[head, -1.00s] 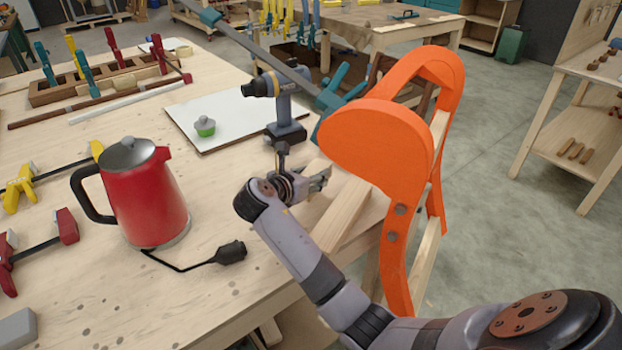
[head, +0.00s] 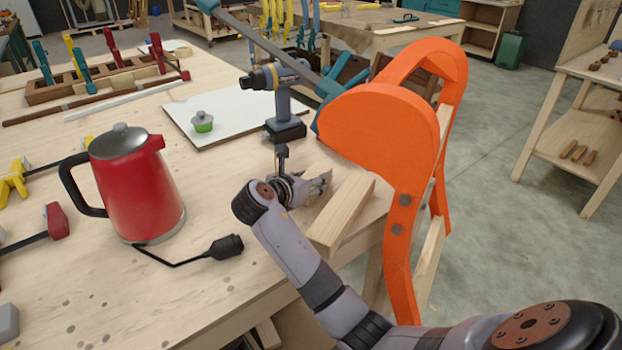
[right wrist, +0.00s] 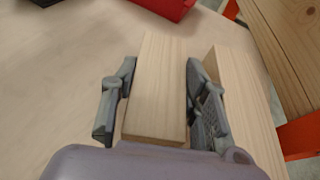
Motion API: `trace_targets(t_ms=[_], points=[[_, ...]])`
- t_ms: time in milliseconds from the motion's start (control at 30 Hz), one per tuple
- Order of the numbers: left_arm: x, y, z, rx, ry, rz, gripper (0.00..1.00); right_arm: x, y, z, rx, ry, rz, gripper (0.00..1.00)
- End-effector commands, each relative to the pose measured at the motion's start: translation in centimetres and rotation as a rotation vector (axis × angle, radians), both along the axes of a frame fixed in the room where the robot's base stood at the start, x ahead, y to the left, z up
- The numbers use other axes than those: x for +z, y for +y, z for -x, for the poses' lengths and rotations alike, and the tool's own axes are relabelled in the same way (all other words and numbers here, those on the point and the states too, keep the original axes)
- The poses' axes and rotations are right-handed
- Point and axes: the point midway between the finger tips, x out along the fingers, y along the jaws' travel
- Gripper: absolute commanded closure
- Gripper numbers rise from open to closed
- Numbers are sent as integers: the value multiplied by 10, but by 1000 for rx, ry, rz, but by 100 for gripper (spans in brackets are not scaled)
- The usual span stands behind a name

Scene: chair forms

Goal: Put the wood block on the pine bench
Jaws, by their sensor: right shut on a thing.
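My right gripper (head: 318,188) is low at the right edge of the pale wooden bench (head: 250,275). In the right wrist view its two fingers (right wrist: 158,105) are shut on a pale wood block (right wrist: 160,80), one on each long side. In the head view part of this block (head: 313,168) shows behind the fingers. A second pale wood piece (right wrist: 240,105) lies close beside the right finger. It also shows in the head view (head: 342,215), in front of the gripper. I cannot tell whether the held block touches the bench top. My left gripper is not in view.
An orange chair form (head: 375,130) stands close to the right of my gripper. A drill (head: 278,100) stands just behind it. A red kettle (head: 135,185) and a black plug (head: 227,247) are to the left. A white board (head: 210,115) lies farther back.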

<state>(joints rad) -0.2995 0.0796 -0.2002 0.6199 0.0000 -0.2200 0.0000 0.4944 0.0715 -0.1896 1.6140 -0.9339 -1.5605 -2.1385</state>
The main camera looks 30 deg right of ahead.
Motion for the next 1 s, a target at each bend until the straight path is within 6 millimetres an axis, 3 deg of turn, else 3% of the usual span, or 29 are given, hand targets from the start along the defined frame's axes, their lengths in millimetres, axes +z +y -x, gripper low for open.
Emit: trace_targets(t_ms=[533, 567, 900, 1000], points=[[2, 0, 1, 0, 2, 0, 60, -10, 0, 0, 0, 0, 1, 90], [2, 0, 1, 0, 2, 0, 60, -10, 0, 0, 0, 0, 1, 58], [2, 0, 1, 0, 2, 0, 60, -11, 0, 0, 0, 0, 1, 35], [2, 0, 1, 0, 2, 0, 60, -11, 0, 0, 0, 0, 1, 35]])
